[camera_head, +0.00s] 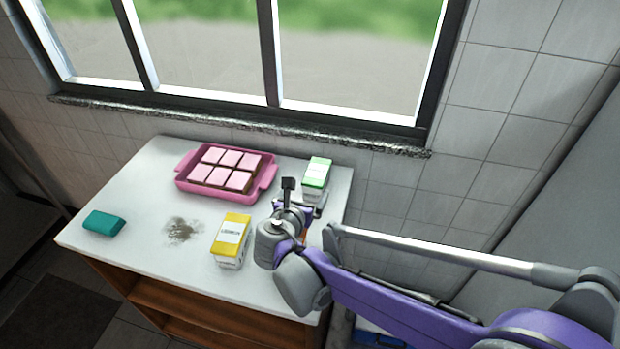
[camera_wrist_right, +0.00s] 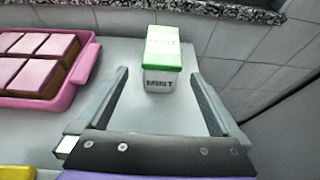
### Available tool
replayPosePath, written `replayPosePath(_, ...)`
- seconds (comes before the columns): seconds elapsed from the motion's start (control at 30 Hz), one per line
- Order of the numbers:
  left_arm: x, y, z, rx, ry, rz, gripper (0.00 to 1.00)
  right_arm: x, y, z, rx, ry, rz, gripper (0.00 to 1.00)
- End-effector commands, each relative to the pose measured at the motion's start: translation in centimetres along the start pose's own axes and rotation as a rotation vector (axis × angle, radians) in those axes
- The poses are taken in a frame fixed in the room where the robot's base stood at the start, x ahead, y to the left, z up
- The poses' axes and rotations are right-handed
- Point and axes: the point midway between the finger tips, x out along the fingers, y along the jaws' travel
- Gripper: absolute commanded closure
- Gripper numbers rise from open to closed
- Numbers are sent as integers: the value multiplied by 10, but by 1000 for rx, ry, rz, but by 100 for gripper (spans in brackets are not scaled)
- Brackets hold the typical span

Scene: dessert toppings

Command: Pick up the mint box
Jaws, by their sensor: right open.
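The mint box (camera_head: 317,173) is a white carton with a green top, standing at the back right of the white table. In the right wrist view the mint box (camera_wrist_right: 160,62) shows its label "MINT" and stands just beyond my fingertips, centred between them. My right gripper (camera_head: 289,184) is in front of the box and partly covers its lower part in the head view. In the right wrist view my right gripper (camera_wrist_right: 163,80) has its two fingers spread wide with nothing between them. My left gripper is not in view.
A pink tray (camera_head: 268,178) with several pink-topped squares lies left of the box. A yellow carton (camera_head: 231,240) stands near the front. The tiled wall and window sill (camera_head: 250,124) are behind.

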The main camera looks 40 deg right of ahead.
Motion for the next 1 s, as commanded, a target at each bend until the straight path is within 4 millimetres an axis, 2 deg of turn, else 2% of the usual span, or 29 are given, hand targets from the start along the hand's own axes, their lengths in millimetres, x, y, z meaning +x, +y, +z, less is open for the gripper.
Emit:
replayPosePath(0.2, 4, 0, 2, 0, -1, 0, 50, 36, -1, 1, -7, -3, -4, 0)
replayPosePath(0.47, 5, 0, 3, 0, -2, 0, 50, 58, -1, 1, -5, -2, -2, 0)
replayPosePath(0.7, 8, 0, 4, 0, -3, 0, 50, 93, -2, 2, -4, -2, -2, 0)
replayPosePath(0.83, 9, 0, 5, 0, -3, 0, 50, 102, -2, 2, -4, -2, -2, 0)
replayPosePath(1.0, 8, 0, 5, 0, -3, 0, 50, 103, -2, 3, -5, -2, -1, 0)
